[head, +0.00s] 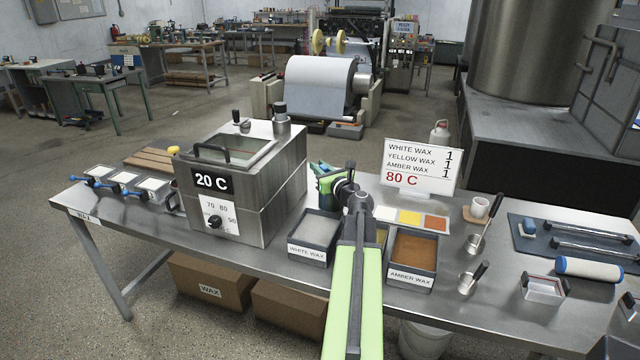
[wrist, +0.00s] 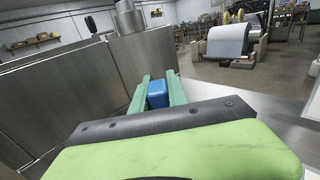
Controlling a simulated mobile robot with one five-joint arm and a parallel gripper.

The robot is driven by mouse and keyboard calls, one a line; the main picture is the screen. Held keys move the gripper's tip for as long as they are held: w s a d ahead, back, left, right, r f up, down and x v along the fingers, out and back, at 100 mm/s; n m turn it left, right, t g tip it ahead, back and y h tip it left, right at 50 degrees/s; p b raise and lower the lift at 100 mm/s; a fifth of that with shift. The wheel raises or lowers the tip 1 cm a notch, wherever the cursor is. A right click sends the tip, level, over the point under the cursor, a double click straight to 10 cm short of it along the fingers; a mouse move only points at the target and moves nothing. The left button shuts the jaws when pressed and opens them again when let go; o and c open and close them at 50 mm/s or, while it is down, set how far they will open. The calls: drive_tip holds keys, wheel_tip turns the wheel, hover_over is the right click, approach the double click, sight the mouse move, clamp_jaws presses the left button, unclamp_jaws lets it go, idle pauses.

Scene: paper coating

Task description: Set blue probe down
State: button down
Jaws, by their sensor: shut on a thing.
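The blue probe (wrist: 157,94) shows in the wrist view as a blue block between the two green fingers of my gripper (wrist: 158,85). My gripper is shut on it. In the head view my gripper (head: 325,177) is above the steel table, just right of the steel bath (head: 270,190) marked 20 C and behind the white wax tray. The probe is too small and hidden to make out there. The probe's lower end is hidden in both views, so I cannot tell whether it touches anything.
The white wax tray (head: 314,224) and amber wax tray (head: 412,236) stand near my arm. A sign (head: 420,165) reading 80 C stands behind them. Ladles (head: 468,283), a roller (head: 588,269) and a mat (head: 530,243) lie right. Small trays (head: 125,178) lie left of the bath.

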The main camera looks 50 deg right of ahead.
drive_tip(key=shift+f+b, duration=2.15)
drive_tip(key=shift+f, duration=0.05)
drive_tip(key=c, duration=1.3)
unclamp_jaws()
drive_tip(key=shift+r, duration=0.1)
